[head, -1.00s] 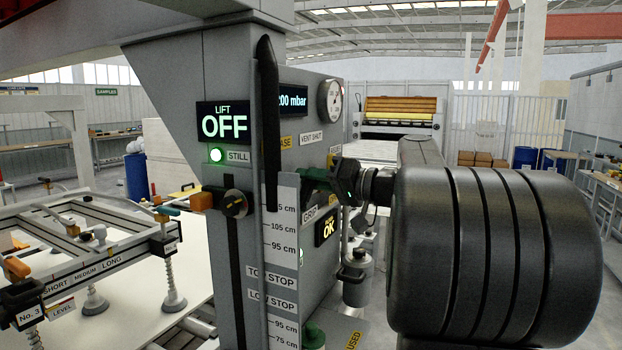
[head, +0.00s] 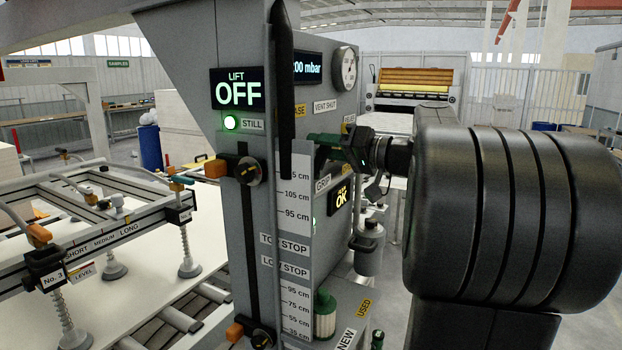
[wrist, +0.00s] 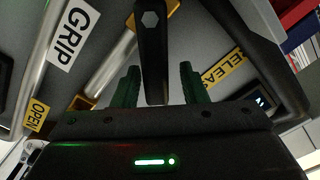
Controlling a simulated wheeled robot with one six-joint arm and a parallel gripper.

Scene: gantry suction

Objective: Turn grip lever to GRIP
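The grip lever (wrist: 152,50) is a black bar with a hexagonal bolt head, seen in the wrist view. It points down between the two green fingers of my gripper (wrist: 160,85). The fingers are apart, with a clear gap on the lever's right side and a narrower one on its left. A white GRIP label (wrist: 74,32) is left of the lever, and a yellow RELEASE label (wrist: 222,70) is to its right. In the head view my gripper (head: 324,142) is at the panel's side face, above the GRIP label (head: 322,183); the lever cannot be made out there.
A grey column (head: 240,190) with a LIFT OFF display (head: 237,90) and a long black vertical bar (head: 284,90) stands left of my gripper. A gauge (head: 345,70) is above it.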

